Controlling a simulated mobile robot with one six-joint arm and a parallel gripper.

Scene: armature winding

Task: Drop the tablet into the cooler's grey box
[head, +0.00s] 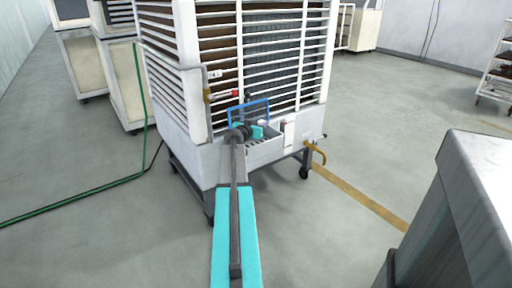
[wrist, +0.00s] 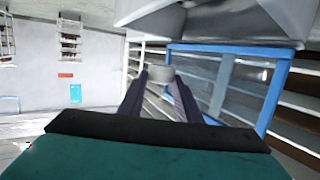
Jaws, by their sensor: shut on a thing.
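My gripper (head: 259,129) is at the cooler's lower front, in front of the white louvres. In the wrist view its two dark fingers (wrist: 160,88) are shut on the tablet (wrist: 160,73), a small pale grey, round-sided piece at the fingertips. The tablet shows as a small whitish spot in the head view (head: 263,122). The grey box (head: 266,155) juts from the cooler (head: 190,75) just below my gripper, open at the top. The tablet is held above the box, apart from it as far as I can tell. My arm hides the box's left part.
A blue frame (head: 249,104) stands upright behind my gripper and shows large in the wrist view (wrist: 225,48). A yellow-brown hose (head: 318,150) hangs at right. A grey block (head: 470,180) stands at near right.

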